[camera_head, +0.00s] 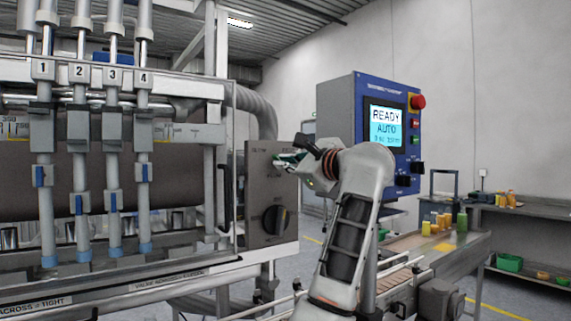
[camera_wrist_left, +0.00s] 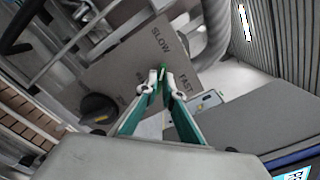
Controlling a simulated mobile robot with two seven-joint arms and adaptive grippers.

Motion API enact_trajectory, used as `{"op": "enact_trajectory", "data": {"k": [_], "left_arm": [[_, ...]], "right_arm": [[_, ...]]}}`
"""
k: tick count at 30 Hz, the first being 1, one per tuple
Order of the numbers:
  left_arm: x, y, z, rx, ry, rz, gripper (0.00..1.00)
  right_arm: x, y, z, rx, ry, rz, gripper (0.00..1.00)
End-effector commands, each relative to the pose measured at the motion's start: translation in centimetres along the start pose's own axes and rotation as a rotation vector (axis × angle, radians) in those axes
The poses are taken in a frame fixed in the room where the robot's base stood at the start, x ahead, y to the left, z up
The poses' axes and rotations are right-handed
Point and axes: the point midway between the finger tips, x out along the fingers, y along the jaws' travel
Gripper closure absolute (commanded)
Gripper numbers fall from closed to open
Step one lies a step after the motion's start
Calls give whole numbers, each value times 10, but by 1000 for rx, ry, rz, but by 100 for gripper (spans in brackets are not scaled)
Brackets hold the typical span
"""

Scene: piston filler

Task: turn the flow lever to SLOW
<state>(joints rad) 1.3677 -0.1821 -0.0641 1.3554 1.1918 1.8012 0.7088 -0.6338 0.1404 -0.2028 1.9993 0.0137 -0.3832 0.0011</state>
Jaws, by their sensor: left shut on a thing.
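The flow lever shows in the left wrist view as a small green piece (camera_wrist_left: 162,72) between my fingertips. It sits on a grey-brown panel (camera_head: 262,192) with the words SLOW (camera_wrist_left: 161,39) and FAST (camera_wrist_left: 185,86) beside it. My left gripper (camera_head: 280,160) reaches the top of this panel and is shut on the lever; its fingertips (camera_wrist_left: 161,78) meet around it. The fingers hide most of the lever, so I cannot tell exactly which way it points. My right gripper is in neither view.
A black knob (camera_head: 275,220) is lower on the same panel. A blue control box (camera_head: 344,110) with a lit screen reading READY AUTO (camera_head: 386,125) stands behind my arm. Filling tubes (camera_head: 79,150) line the left. A conveyor (camera_head: 425,248) runs at lower right.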

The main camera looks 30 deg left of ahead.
Motion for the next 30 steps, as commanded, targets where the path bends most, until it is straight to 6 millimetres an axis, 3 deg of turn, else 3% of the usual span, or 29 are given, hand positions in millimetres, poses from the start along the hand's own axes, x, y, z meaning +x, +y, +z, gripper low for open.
{"op": "enact_trajectory", "data": {"k": [2,3,4,16,30], "left_arm": [[0,0,0,-2,1,1,100],[0,0,0,-2,1,1,83],[0,0,0,-2,1,1,76],[-4,0,-1,-1,2,-1,76],[-68,0,-1,0,2,-1,76]], "right_arm": [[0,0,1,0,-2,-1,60],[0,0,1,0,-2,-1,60],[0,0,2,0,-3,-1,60],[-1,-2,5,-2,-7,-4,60],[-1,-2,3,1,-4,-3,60]]}}
